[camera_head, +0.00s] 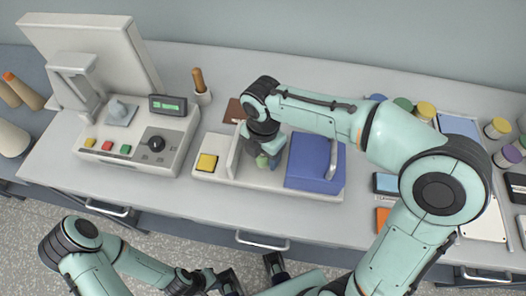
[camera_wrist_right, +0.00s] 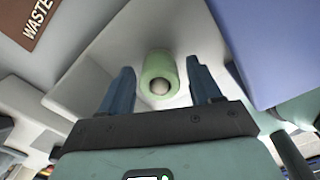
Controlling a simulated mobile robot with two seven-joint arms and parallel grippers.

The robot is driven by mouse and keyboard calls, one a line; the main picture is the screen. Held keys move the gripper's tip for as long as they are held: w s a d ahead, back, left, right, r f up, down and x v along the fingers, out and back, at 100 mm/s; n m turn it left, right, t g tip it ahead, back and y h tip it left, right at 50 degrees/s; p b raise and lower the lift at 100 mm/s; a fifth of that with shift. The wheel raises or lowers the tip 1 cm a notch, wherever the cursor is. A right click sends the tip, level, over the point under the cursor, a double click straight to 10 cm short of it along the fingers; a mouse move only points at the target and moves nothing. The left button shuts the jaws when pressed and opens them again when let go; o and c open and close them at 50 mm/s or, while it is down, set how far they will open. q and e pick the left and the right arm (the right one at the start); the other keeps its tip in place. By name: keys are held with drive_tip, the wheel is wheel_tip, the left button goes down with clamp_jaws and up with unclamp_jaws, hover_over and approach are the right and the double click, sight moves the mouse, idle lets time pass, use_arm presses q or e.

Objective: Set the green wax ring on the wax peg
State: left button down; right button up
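The green wax ring (camera_wrist_right: 158,70) shows in the right wrist view, with the pale rounded tip of the wax peg (camera_wrist_right: 159,87) inside its opening. The ring appears to sit around the peg. My right gripper (camera_wrist_right: 163,85) has its two blue fingers on either side of the ring, with a narrow gap showing on each side. In the head view my right gripper (camera_head: 265,160) is low over the pale tray (camera_head: 240,180), and the ring is a small green patch (camera_head: 262,161), mostly hidden. My left gripper (camera_head: 230,283) is at the bottom edge, partly cut off.
A blue block (camera_head: 313,162) stands right of my right gripper and a yellow pad (camera_head: 207,163) lies to the left. A brown WASTE plate (camera_wrist_right: 38,22) is behind. A control box (camera_head: 135,150) stands at left; colored spools (camera_head: 425,110) crowd the right. The front table strip is clear.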

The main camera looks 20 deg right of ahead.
drive_tip(key=shift+r, duration=0.1)
wheel_tip(320, 180, up, 13)
drive_tip(key=p, duration=0.2)
drive_tip(key=shift+p, duration=0.3)
idle(0.6)
